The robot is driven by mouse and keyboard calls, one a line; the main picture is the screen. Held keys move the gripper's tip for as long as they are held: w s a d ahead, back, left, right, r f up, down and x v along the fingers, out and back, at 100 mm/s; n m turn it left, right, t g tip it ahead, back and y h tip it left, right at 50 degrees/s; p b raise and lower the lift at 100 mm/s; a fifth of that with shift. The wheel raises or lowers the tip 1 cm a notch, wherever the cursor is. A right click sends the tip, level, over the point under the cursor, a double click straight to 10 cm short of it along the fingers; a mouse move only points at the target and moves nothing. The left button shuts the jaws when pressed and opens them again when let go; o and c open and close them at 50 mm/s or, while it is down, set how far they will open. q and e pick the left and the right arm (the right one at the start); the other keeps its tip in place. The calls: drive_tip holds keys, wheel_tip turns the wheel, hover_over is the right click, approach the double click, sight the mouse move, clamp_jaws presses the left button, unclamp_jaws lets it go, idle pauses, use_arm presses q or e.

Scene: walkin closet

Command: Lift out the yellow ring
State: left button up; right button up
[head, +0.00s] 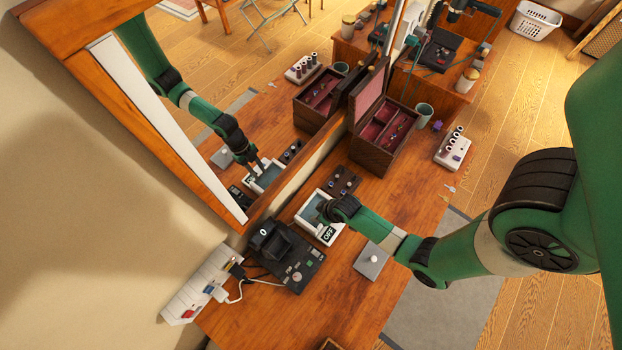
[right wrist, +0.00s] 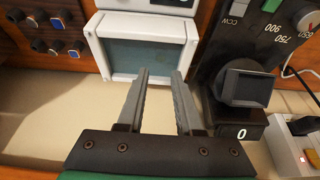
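I cannot make out a yellow ring in either view. A white, box-shaped bath (head: 329,236) with a dark "OFF" display stands open on the wooden counter, and bluish liquid (head: 309,210) shows inside it. It also shows in the right wrist view (right wrist: 103,52), with a murky grey-green surface that hides what lies below. My right gripper (head: 324,209) is at the bath, its tips partly hidden in the head view. In the right wrist view its fingers (right wrist: 161,73) are apart with nothing between them, in front of the bath. My left gripper is not in view.
A black device with a "0" display (head: 300,272) stands beside the bath. A grey plate with a knob (head: 370,262) lies near it. A dark ring holder (head: 342,181), an open jewellery box (head: 370,155) and a green cup (head: 424,115) stand farther back. A mirror (head: 265,105) borders the counter.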

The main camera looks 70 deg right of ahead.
drive_tip(key=shift+x, duration=0.8)
drive_tip(key=b+x, duration=0.1)
drive_tip(key=x, duration=0.1)
drive_tip(key=b+x, duration=0.1)
drive_tip(key=x, duration=0.1)
drive_tip(key=shift+s+a+f, duration=0.1)
drive_tip(key=shift+s+f, duration=0.05)
drive_tip(key=shift+s, duration=0.05)
drive_tip(key=shift+w+f, duration=0.2)
drive_tip(key=shift+f, duration=0.2)
drive_tip(key=shift+c, duration=0.2)
clamp_jaws()
drive_tip(key=shift+r, duration=0.1)
